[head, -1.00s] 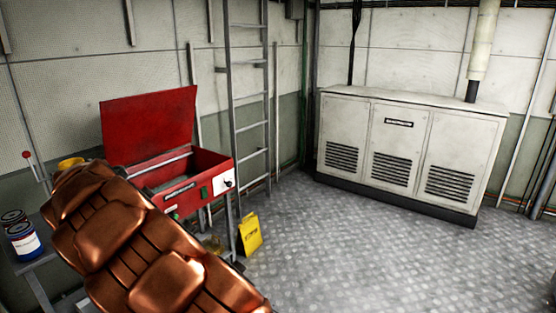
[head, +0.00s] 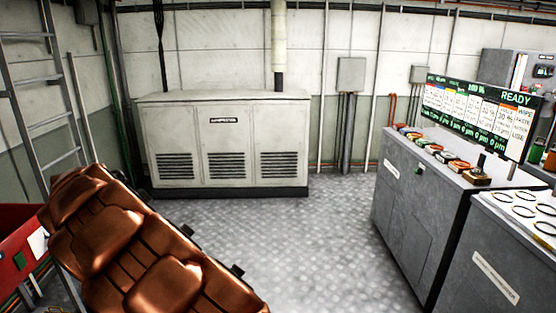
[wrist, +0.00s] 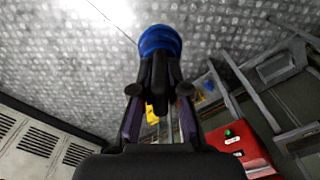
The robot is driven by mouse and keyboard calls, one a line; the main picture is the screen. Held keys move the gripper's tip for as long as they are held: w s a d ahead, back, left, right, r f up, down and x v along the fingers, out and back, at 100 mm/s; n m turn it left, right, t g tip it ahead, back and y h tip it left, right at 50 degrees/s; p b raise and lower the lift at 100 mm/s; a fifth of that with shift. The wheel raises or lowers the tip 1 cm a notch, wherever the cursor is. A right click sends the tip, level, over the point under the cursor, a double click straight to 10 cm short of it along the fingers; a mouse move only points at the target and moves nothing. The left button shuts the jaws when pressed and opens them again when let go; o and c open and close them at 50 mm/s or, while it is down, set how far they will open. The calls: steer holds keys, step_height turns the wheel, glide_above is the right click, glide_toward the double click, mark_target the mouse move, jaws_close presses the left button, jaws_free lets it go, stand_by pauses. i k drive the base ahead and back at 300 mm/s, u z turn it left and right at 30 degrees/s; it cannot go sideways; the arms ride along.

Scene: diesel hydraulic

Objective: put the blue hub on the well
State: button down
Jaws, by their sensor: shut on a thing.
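The blue hub (wrist: 160,40) is a round blue piece at the tips of my gripper (wrist: 158,62) in the wrist view. My gripper is shut on it, and the grey plate floor shows behind. My gripper and the hub are not in sight in the head view, where my copper-coloured arm covers the lower left. I cannot pick out the well with certainty. A row of small coloured pieces (head: 435,153) and a brass-coloured fitting (head: 477,177) stand on a grey cabinet (head: 405,200) at the right.
A screen reading READY (head: 480,112) stands over the cabinet. A nearer cabinet (head: 490,265) has several rings on top. A white generator housing (head: 222,145) stands at the back wall. A red box (head: 18,250) and a ladder (head: 45,90) are at left. The middle floor is clear.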

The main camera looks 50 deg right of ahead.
mark_target(526, 196)
steer(key=z, duration=3.05)
steer(key=i, duration=1.1)
